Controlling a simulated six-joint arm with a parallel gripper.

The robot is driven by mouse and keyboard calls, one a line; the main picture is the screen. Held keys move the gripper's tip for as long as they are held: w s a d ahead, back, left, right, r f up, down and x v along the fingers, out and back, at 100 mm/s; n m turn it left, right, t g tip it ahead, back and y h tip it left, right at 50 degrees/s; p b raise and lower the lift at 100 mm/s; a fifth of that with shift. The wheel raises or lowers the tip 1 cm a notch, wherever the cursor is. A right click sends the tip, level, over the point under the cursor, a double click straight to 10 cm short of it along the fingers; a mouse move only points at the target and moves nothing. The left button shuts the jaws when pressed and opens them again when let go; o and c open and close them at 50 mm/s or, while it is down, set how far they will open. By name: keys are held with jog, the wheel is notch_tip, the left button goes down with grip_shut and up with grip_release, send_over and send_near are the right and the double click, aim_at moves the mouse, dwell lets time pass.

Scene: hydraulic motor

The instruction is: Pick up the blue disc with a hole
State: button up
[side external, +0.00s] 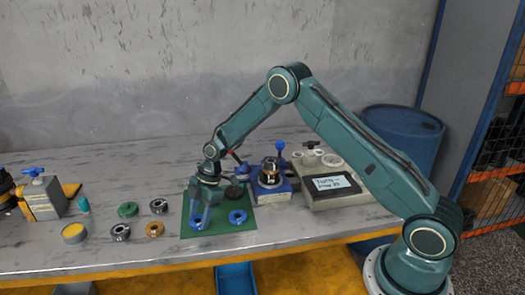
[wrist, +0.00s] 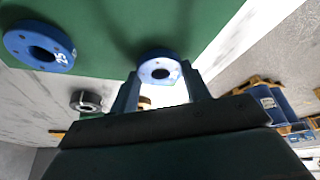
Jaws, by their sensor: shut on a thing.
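My gripper (side external: 199,218) points down over the green mat (side external: 218,230) in the side view. In the wrist view my gripper (wrist: 165,85) is shut on a blue disc with a hole (wrist: 160,68), which sits between its two fingertips. In the side view the fingers largely hide this disc, and I cannot tell whether it touches the mat. A second blue disc with a hole (side external: 237,217) lies on the mat to the right of my gripper. It also shows in the wrist view (wrist: 62,58), with white marking on its rim.
Left of the mat lie a green ring (side external: 128,209), metal rings (side external: 158,206), an orange ring (side external: 154,230) and a yellow-topped cylinder (side external: 74,233). A blue-based fixture (side external: 271,190) and a labelled box (side external: 335,190) stand to the right. The table's front edge is close.

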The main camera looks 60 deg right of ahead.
notch_tip(320, 180, up, 20)
jog(key=shift+f, duration=0.15)
dwell(0.4)
jog(key=shift+r, duration=0.8)
dwell(0.5)
jog(key=s+d+f, duration=0.1)
jog(key=s+d, duration=0.2)
jog(key=d, duration=0.5)
jog(key=s+d+f, duration=0.1)
jog(key=s+d, duration=0.1)
jog(key=d, duration=0.7)
jog(key=s+d+f, duration=0.2)
jog(key=s+d, duration=0.1)
jog(key=d, duration=0.6)
jog(key=shift+s, duration=0.35)
jog(key=shift+f, duration=0.15)
jog(key=shift+f, duration=1.6)
jog(key=shift+f, duration=0.5)
